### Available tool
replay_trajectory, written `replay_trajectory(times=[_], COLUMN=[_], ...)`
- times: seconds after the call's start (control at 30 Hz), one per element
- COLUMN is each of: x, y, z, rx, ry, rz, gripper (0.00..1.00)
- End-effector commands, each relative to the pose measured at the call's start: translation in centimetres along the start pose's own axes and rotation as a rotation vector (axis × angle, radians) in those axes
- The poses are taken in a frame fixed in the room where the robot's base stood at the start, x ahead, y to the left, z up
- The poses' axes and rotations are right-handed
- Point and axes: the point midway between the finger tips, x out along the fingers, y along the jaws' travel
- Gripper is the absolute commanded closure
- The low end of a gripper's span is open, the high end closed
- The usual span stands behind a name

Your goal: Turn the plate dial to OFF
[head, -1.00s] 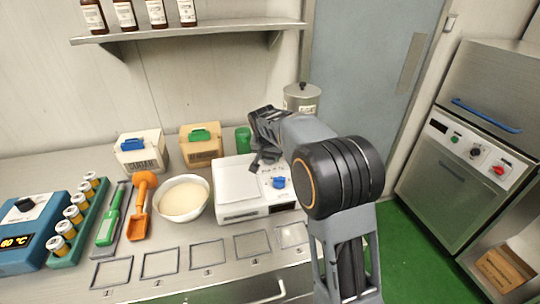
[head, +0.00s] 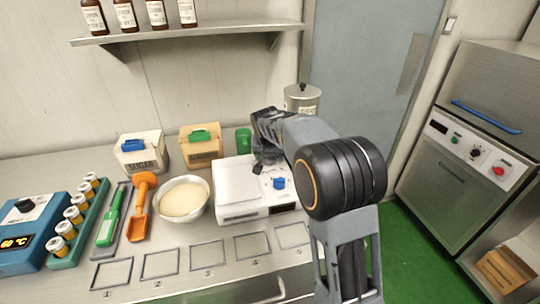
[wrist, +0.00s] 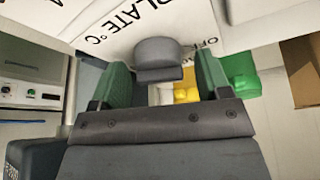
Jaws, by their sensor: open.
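The white hot plate unit (head: 238,184) stands on the steel counter, with a blue dial (head: 279,183) on its control panel. In the wrist view a grey round dial (wrist: 157,56) sits by the printed words "PLATE °C" and "OFF". In the head view my gripper hides this grey dial. My gripper (head: 262,164) is over the back of the panel. In the wrist view my gripper (wrist: 163,78) is open, with one green-padded finger on each side of the grey dial. I cannot tell whether either finger touches it. The dial's pointer is not clear.
A bowl of pale contents (head: 184,199) stands left of the unit. A green canister (head: 243,140) and a lidded metal pot (head: 302,98) stand behind. Boxes (head: 201,146) stand at the back. Empty marked squares (head: 208,254) line the counter front.

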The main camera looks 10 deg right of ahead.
Motion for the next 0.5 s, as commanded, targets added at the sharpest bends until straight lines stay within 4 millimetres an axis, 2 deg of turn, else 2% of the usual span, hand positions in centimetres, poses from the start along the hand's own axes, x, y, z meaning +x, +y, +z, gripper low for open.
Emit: replay_trajectory(times=[0.17,0.5], x=[-1.6,-8.5], y=[0.0,-0.1], z=[-0.1,0.0], rx=[0.001,-0.001], ry=[0.003,0.004], rz=[-0.002,-0.003], gripper=[0.30,0.30])
